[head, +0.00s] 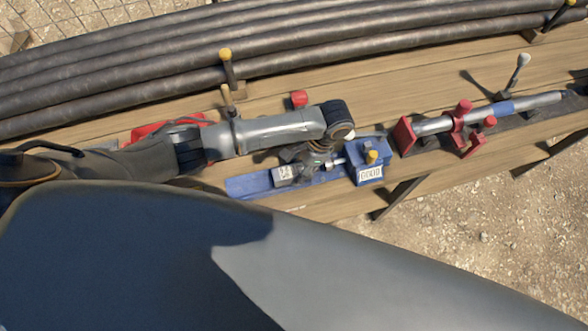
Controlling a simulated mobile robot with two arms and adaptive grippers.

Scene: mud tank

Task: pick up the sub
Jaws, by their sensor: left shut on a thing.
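My left arm comes in from the left over the plank bench. Its wrist bends down, and my left gripper (305,166) is low over a blue base (246,186). The gripper is shut on a short metal piece (338,162), which looks to be the sub; the gripper hides most of it. The piece lies close to a blue box (369,174) with a yellow knob and a white number panel. I cannot tell whether the piece touches the base or the box. My right gripper is not in view.
Long dark hoses (130,75) run along the back of the wooden bench (430,85). A silver pipe assembly (432,126) with red fittings lies to the right. Yellow-topped posts, one at the back (228,68), stick up. Gravel ground shows beyond the bench's front edge.

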